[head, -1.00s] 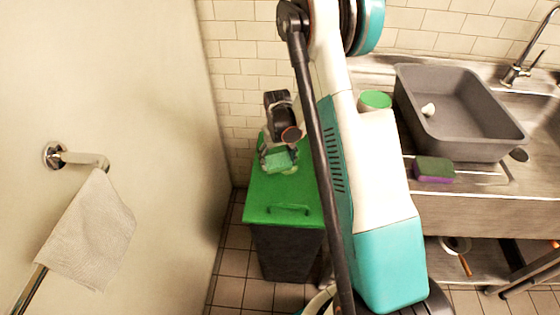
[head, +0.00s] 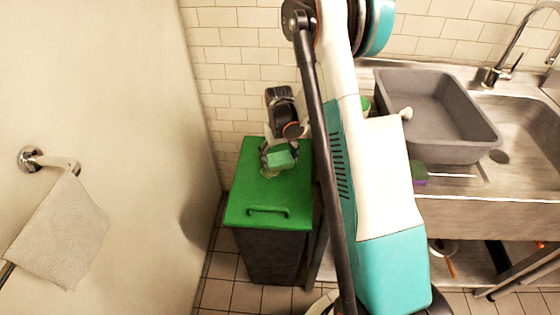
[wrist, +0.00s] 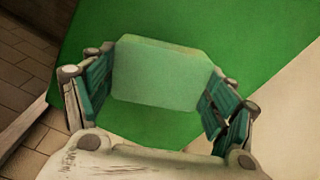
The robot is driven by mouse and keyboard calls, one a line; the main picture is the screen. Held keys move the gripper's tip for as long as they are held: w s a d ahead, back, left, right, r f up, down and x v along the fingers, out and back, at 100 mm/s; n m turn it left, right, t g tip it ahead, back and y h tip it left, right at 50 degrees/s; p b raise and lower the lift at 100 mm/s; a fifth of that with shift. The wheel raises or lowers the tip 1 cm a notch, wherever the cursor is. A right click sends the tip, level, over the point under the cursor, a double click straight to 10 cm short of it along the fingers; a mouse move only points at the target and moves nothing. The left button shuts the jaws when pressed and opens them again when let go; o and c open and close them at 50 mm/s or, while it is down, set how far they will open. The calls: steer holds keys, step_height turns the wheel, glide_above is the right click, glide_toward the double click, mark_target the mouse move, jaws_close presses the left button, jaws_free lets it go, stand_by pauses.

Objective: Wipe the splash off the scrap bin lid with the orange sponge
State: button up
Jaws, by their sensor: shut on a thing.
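My gripper (head: 279,152) is over the far part of the green scrap bin lid (head: 262,195). It is shut on a green block-shaped sponge (head: 282,159). In the wrist view the sponge (wrist: 155,75) sits between both fingers, with its pale green face showing. No orange shows on it; its underside is hidden. I cannot tell whether it touches the lid. A small pale patch, perhaps the splash (head: 268,174), shows on the lid just left of and below the gripper.
The lid has a handle (head: 268,212) at its near edge. A wall with a hanging cloth (head: 62,235) is at left. At right is a sink counter (head: 480,210) with a grey basin (head: 440,120) and another green and purple sponge (head: 419,174), partly hidden by my arm.

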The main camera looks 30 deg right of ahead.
mark_target(280, 158)
steer(key=shift+r+p, duration=1.25)
steer(key=shift+r, duration=1.3)
